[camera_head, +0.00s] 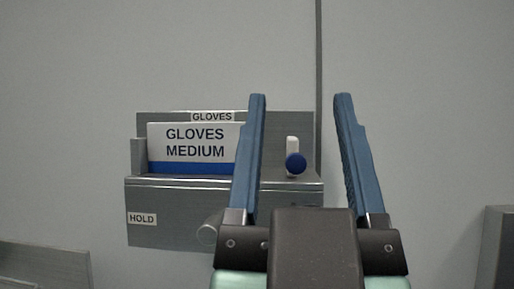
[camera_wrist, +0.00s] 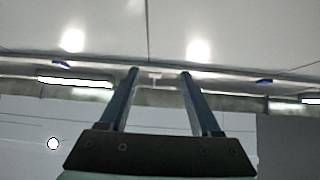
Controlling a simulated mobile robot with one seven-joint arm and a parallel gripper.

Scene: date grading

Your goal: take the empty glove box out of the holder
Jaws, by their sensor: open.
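The glove box (camera_head: 193,147) is white with a blue lower band and reads "GLOVES MEDIUM". It sits upright in the grey metal holder (camera_head: 160,212), which has a "GLOVES" label on its back plate and a "HOLD" label on its front. My gripper (camera_head: 300,97) is open, with two long blue fingers pointing up in the head view. In the wrist view my gripper (camera_wrist: 158,72) shows against the ceiling. The box does not show there.
A blue round knob (camera_head: 296,163) with a white piece (camera_head: 292,143) behind it is at the holder's right end. A round grey part (camera_head: 207,234) shows low on the holder's front. Grey metal edges stand at lower left (camera_head: 45,262) and lower right (camera_head: 496,245). The wall above is bare.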

